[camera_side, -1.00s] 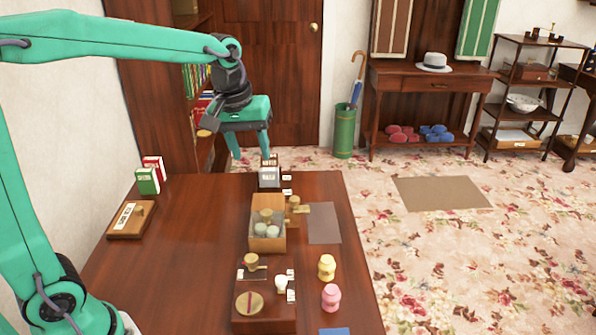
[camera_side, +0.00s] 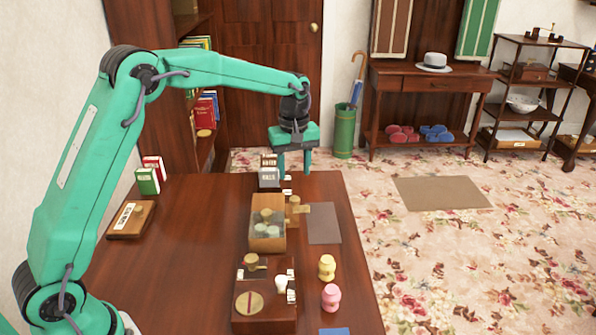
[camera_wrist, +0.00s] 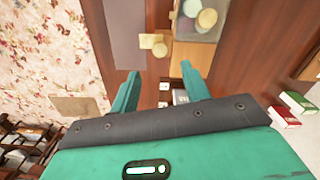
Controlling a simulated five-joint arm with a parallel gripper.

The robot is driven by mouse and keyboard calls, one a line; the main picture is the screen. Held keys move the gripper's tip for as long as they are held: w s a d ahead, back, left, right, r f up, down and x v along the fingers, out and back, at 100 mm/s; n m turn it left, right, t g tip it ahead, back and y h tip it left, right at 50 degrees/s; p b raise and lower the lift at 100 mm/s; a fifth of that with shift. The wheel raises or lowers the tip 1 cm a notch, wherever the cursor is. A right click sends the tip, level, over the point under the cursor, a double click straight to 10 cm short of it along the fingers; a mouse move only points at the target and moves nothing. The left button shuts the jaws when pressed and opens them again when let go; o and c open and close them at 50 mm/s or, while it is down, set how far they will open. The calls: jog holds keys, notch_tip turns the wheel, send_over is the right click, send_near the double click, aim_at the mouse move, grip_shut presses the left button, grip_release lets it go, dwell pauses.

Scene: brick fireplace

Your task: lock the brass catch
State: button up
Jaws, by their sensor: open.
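My gripper (camera_side: 294,172) is open and empty, pointing down over the far end of the wooden table. It is above and beside the small grey and dark boxes there. In the wrist view its fingers (camera_wrist: 160,72) are apart with nothing between them. A brass fitting (camera_side: 297,207) sits beside the wooden tray, nearer the camera than my gripper; it also shows in the wrist view (camera_wrist: 152,42). Another brass piece with a short lever (camera_side: 253,262) is on the dark box at the front. I cannot tell which is the catch, or its locked state.
The dark front box (camera_side: 265,322) also carries a white knob and a brass disc. The table's left middle (camera_side: 195,245) is clear.

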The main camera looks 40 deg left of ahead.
aim_at(295, 198)
jog(key=shift+f, duration=3.9)
jog(key=c, duration=1)
